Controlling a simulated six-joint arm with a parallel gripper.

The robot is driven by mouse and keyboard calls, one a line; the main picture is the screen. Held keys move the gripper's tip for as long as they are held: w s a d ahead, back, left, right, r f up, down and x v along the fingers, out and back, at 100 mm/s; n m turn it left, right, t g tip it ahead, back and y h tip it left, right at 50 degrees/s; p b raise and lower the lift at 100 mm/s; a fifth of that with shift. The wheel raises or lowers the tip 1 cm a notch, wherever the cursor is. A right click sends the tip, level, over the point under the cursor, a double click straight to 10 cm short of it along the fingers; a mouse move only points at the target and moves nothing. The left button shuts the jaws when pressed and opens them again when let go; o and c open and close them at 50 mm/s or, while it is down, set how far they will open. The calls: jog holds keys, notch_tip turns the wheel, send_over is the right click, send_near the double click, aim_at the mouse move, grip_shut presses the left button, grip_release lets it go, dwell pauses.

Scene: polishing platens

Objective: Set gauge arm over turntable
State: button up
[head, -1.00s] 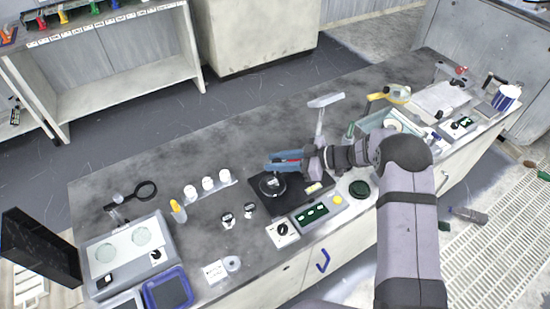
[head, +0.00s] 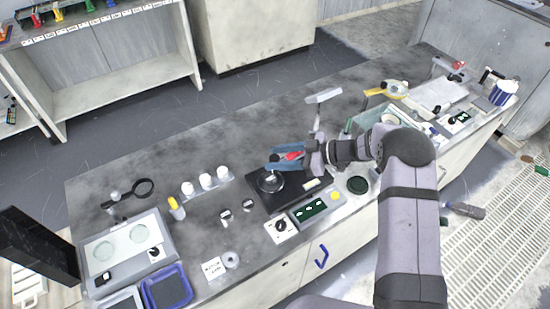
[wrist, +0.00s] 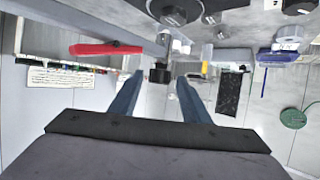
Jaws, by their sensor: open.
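The turntable is a dark round disc (head: 270,183) on a black base (head: 258,197) near the middle of the bench. A light grey post with a flat top bar (head: 324,96) stands behind my gripper. My gripper (head: 276,161) is open above the turntable, its blue fingers pointing left. A red bar (head: 293,156), which looks like part of the gauge arm, shows by the fingers. In the wrist view the red bar (wrist: 105,48) lies left of my gripper (wrist: 160,77), beside a grey rod. A small black block (wrist: 160,74) shows between the fingertips; contact cannot be told.
Three white jars (head: 206,181) and a yellow-topped bottle (head: 176,207) stand left of the turntable. A green-display control box (head: 311,209) and a knob box (head: 281,228) sit in front.

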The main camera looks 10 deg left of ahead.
jog(key=b+v, duration=0.1)
jog(key=v, duration=0.5)
jog(key=shift+d+b, duration=0.2)
jog(key=shift+b, duration=0.1)
